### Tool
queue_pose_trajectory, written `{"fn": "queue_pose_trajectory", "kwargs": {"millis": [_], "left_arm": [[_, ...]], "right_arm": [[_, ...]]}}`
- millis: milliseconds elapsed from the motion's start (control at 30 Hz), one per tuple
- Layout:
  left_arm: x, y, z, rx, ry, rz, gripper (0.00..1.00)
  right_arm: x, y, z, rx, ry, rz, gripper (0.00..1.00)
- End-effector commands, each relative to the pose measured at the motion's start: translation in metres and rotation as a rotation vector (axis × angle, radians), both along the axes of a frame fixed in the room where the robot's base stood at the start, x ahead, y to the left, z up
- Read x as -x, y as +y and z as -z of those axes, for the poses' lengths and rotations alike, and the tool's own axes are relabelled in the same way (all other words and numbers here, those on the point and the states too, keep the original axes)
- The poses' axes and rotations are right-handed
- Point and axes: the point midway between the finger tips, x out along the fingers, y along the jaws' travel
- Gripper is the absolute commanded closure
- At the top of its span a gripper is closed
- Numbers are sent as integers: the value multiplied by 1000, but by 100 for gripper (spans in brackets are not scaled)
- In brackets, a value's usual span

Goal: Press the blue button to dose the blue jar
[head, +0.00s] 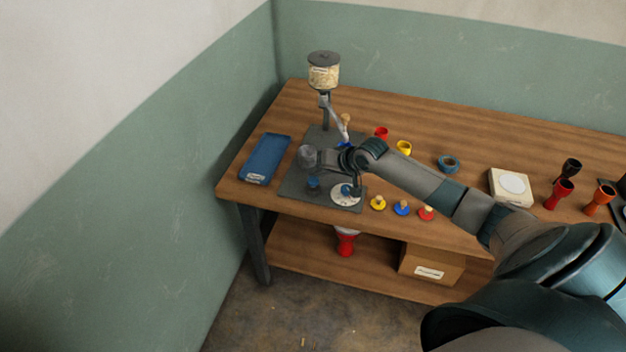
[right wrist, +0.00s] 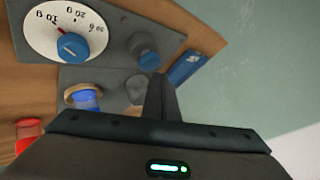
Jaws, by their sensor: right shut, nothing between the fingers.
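The blue button (head: 313,184) stands on the dark base plate near its front left. In the right wrist view the blue button (right wrist: 147,56) lies just past the tips of my right gripper (right wrist: 160,80). In the head view my right gripper (head: 311,169) is above and behind the button, partly hidden by its own wrist. It is shut and empty; I cannot tell if it touches the button. The blue jar (head: 344,143), with a tan top, is partly hidden behind my arm. It also shows in the right wrist view (right wrist: 87,100). My left gripper is out of view.
A white dial (head: 343,200) with a blue knob sits right of the button. The grain hopper (head: 323,76) rises behind. A blue tray (head: 265,158) lies left. Colored drums, lids and a white box (head: 511,187) stand right. The wall is close on the left.

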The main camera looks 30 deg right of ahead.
Motion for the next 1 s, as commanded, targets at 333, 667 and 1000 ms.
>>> {"fn": "queue_pose_trajectory", "kwargs": {"millis": [333, 667, 1000], "left_arm": [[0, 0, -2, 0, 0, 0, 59], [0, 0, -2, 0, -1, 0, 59], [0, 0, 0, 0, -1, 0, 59]], "right_arm": [[0, 0, 7, -1, 0, 1, 100], [0, 0, 9, 0, 0, 0, 100], [0, 0, 11, 0, 0, 0, 100]]}}
